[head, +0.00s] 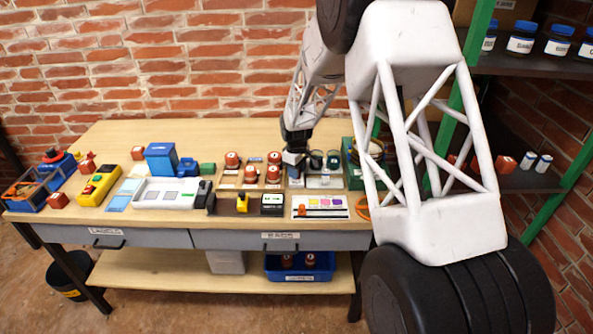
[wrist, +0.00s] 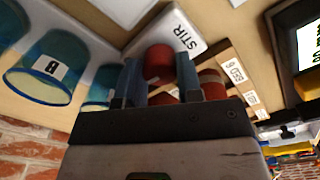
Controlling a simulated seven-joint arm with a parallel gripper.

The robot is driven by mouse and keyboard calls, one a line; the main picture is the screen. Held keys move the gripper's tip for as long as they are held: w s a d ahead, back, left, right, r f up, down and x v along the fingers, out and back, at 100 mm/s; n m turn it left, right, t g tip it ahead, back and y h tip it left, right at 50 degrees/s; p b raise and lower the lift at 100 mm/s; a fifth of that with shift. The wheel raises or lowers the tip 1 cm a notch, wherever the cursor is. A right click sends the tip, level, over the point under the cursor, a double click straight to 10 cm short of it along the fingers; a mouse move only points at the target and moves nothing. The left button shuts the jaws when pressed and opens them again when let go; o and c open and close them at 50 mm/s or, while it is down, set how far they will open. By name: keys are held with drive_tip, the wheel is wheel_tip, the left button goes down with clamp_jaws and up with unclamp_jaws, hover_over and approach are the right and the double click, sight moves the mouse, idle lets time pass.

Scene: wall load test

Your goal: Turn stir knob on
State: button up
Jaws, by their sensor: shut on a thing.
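In the wrist view a white panel lettered STIR (wrist: 186,36) is at the top middle. A red round knob (wrist: 157,62) stands at it, between the two fingers of my gripper (wrist: 160,80). The fingers are shut on the knob, one on each side. The lower part of the knob is hidden by the gripper. In the head view my gripper (head: 293,155) is low over the bench, beside the jars and beakers; it hides the knob there. I cannot tell from the marks which way the knob is turned.
Blue-tinted beakers, one labelled B (wrist: 48,68), stand close on the left in the wrist view. A black-framed display (wrist: 304,45) is at right. A green-posted shelf (head: 470,70) rises at the right.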

drive_tip(key=m, duration=0.8)
drive_tip(key=shift+m, duration=0.3)
drive_tip(key=m, duration=0.4)
drive_tip(key=shift+m, duration=2.1)
drive_tip(key=o, duration=0.9)
drive_tip(key=shift+o, duration=0.2)
drive_tip(key=shift+r, duration=0.1)
